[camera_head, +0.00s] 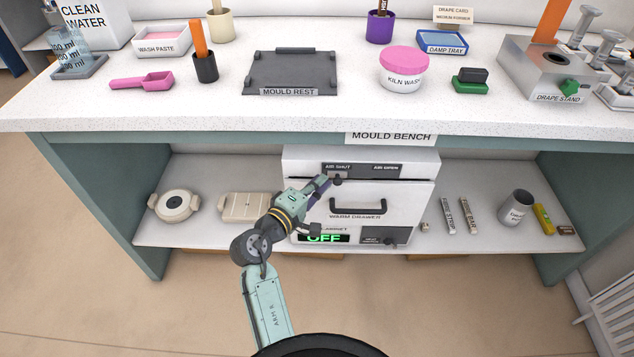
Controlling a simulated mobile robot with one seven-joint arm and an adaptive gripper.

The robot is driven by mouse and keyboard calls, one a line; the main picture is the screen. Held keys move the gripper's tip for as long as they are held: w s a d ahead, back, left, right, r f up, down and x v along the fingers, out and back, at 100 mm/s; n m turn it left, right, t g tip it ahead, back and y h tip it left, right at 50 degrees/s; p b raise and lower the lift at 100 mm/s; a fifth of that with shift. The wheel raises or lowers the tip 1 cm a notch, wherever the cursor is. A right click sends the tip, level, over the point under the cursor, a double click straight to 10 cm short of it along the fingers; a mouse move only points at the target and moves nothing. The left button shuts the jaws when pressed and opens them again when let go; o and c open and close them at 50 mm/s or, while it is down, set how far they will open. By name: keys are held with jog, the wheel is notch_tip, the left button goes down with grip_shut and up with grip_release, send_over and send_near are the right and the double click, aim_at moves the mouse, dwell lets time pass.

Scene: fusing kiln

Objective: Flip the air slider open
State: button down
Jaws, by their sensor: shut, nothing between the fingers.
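The air slider panel (365,170) is a dark strip on the upper front of the white warm drawer cabinet (425,158). It reads AIR SHUT on the left and AIR OPEN on the right. A small dark knob-like part (337,181) shows at the panel's lower left, under AIR SHUT. My gripper (326,182) is shut, with its tips at the left end of the panel, close to that part. I cannot tell whether they touch. My gripper and wrist hide some of the cabinet's left front.
The cabinet stands on the shelf under the mould bench (300,124), whose top overhangs it. Round and rectangular moulds lie left; small bars and a cup (515,206) lie right.

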jog(key=d+p, duration=0.2)
jog(key=d, duration=1)
jog(key=shift+r, duration=0.15)
jog(key=shift+d, duration=0.35)
jog(key=shift+a+p, duration=0.15)
jog(key=shift+p, duration=0.15)
